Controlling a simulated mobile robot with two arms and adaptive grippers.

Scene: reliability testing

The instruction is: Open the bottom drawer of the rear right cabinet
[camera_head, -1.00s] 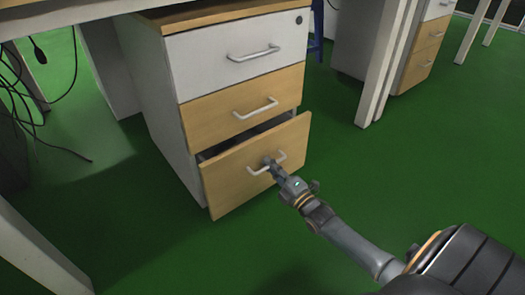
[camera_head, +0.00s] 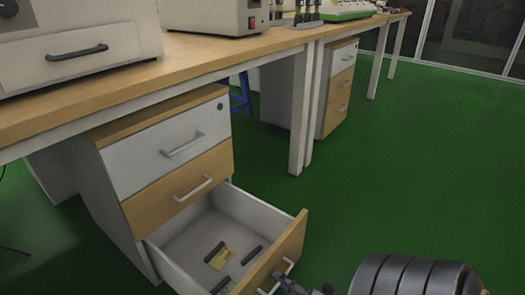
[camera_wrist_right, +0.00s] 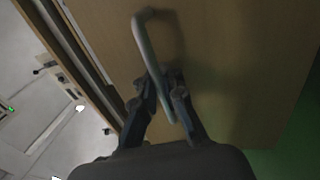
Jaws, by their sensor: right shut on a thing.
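The cabinet (camera_head: 160,150) stands under the desk, with a white top drawer and a wood-coloured middle drawer (camera_head: 180,190), both shut. Its bottom drawer (camera_head: 281,252) is pulled far out, and its white inside shows several small dark and yellowish items. My right gripper (camera_head: 284,282) is at the front of the bottom drawer, at the lower edge of the head view. In the right wrist view, the fingers of my right gripper (camera_wrist_right: 168,92) are closed around the bottom drawer's handle (camera_wrist_right: 150,62). My left gripper is not in view.
The wooden desk (camera_head: 120,92) above carries a grey box-shaped device (camera_head: 80,45) and other equipment. A desk leg (camera_head: 301,110) stands right of the cabinet. A second cabinet (camera_head: 338,90) is farther back. Green floor (camera_head: 400,170) to the right is clear.

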